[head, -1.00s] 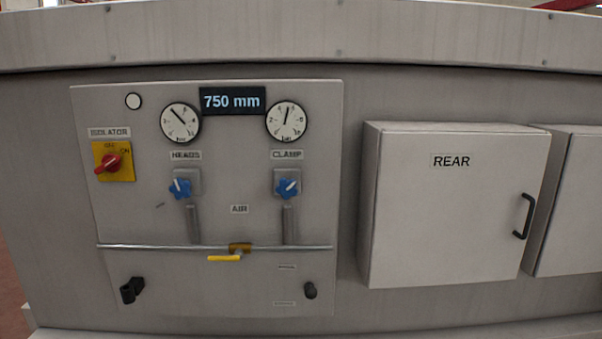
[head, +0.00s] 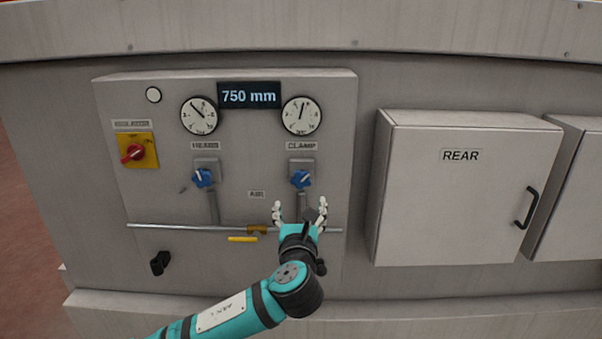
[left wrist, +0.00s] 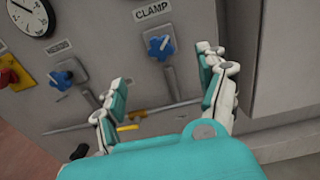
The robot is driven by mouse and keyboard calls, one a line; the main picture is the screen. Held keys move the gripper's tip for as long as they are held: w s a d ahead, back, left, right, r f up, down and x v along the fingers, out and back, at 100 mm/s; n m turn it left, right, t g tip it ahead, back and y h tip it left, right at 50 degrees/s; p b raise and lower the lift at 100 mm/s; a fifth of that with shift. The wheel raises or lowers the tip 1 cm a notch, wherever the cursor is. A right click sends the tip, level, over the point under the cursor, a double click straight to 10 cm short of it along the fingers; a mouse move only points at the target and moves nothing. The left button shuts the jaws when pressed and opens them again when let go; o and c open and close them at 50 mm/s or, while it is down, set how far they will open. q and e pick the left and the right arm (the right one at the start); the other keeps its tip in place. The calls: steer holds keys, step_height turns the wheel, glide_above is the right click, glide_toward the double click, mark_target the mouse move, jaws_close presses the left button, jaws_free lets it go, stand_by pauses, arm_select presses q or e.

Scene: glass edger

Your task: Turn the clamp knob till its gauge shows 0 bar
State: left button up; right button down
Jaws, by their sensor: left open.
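The blue clamp knob (head: 300,179) sits under the CLAMP label on the grey panel; it also shows in the left wrist view (left wrist: 160,47). The clamp gauge (head: 302,116) is above it, its needle pointing up and slightly right of the top; its numbers are too small to read surely. My left gripper (head: 300,208) is open and empty, a little below the clamp knob and apart from it. In the left wrist view its fingers (left wrist: 161,88) spread below the knob. My right gripper is not in view.
The blue heads knob (head: 203,178) and heads gauge (head: 199,116) are to the left. A red isolator switch (head: 133,153) is farther left. A yellow air lever (head: 243,239) and a pipe (head: 170,226) run below. The REAR box (head: 450,200) juts out at right.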

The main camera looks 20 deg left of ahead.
mark_target(301, 180)
arm_select(q)
steer(key=p+x, duration=0.4)
steer(key=x, duration=1.1)
steer(key=shift+w+a+f, duration=0.1)
steer(key=shift+w, duration=0.3)
steer(key=c, duration=1.2)
